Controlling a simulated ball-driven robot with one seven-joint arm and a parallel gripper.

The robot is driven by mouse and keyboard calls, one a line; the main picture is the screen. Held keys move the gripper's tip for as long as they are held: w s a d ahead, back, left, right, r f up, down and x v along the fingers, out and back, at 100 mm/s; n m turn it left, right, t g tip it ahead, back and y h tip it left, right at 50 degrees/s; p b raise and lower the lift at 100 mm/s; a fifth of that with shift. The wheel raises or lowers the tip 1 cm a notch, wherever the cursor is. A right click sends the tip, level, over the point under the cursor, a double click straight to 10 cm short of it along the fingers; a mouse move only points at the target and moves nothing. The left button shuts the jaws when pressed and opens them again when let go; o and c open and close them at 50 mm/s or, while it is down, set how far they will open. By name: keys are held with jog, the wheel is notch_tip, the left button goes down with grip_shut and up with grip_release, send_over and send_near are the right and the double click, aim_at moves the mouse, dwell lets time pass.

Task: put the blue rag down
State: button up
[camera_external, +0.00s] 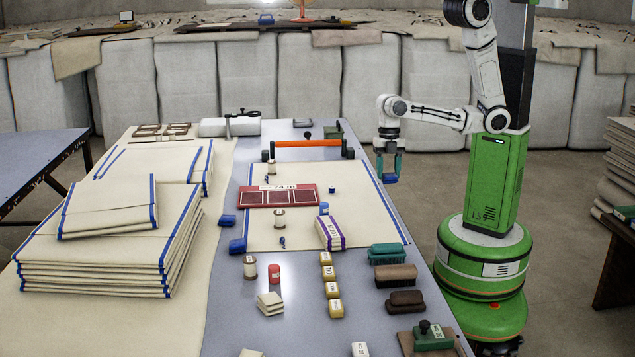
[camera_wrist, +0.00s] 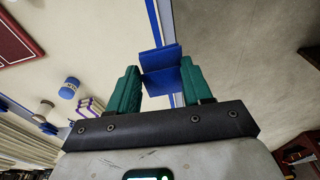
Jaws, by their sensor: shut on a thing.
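My gripper (camera_external: 388,163) hangs from my arm by the table's right edge, its green fingers pointing down. It is shut on a small folded blue rag (camera_external: 391,178). In the wrist view the rag (camera_wrist: 160,58) sits between the two green fingers of the gripper (camera_wrist: 160,82) and sticks out past their tips. Below it in that view are the table's edge and the floor. The grey table (camera_external: 300,300) carries a cream cloth with blue edges (camera_external: 295,175). The rag appears held in the air, apart from the cloth.
Two blue items (camera_external: 237,246) lie left of the cloth. An orange-handled bar (camera_external: 308,145) is at the back. The cloth's right part is mostly bare.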

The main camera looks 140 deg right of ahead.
jog(key=w+d+r+p, duration=0.2)
jog(key=w+d, duration=0.4)
jog(key=d, duration=0.2)
jog(key=s+d+r, duration=0.2)
jog(key=d+r, duration=0.2)
jog(key=d, duration=0.6)
jog(key=b, duration=0.6)
send_over(296, 194)
jog(key=s, duration=0.1)
notch_tip(296, 194, down, 9)
jog(key=shift+w+d+f, duration=0.2)
jog(key=shift+f, duration=1.75)
